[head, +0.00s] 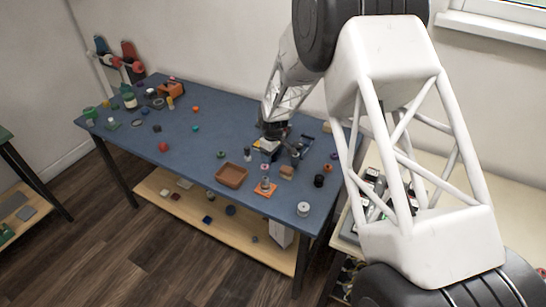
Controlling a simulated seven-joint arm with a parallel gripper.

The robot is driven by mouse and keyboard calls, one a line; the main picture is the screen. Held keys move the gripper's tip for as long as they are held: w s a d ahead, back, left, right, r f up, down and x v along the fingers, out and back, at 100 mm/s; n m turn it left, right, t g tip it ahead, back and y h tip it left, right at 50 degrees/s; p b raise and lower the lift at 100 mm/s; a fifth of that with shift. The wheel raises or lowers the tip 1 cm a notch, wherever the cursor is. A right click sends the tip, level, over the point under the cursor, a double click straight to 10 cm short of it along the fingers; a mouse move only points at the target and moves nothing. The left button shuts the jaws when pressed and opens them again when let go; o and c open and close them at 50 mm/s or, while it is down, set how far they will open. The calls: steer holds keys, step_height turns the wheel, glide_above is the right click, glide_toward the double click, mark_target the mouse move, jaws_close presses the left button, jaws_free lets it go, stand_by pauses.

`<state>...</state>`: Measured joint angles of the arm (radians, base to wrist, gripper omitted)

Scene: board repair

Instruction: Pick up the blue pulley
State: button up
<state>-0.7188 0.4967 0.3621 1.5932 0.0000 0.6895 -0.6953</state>
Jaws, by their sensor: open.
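My gripper (282,148) hangs low over the right half of the blue table (185,150), close to several small parts. Its jaws are open; they are small in the head view, and the space between them is hard to make out. I cannot tell for sure which thing is the blue pulley. A small dark blue piece (207,219) lies on the lower wooden shelf, but its shape is too small to tell. Some things beside and behind my gripper are partly hidden by it.
A brown tray (231,176) and an orange base with a peg (264,188) are near the front edge. A pale round part (303,209) sits at the right corner. Several small parts are scattered leftward, with bare room between. My arm covers much of the right side.

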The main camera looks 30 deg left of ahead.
steer(key=shift+c, duration=0.2)
steer(key=c, duration=1)
steer(key=shift+r, duration=0.15)
steer(key=shift+r, duration=4.9)
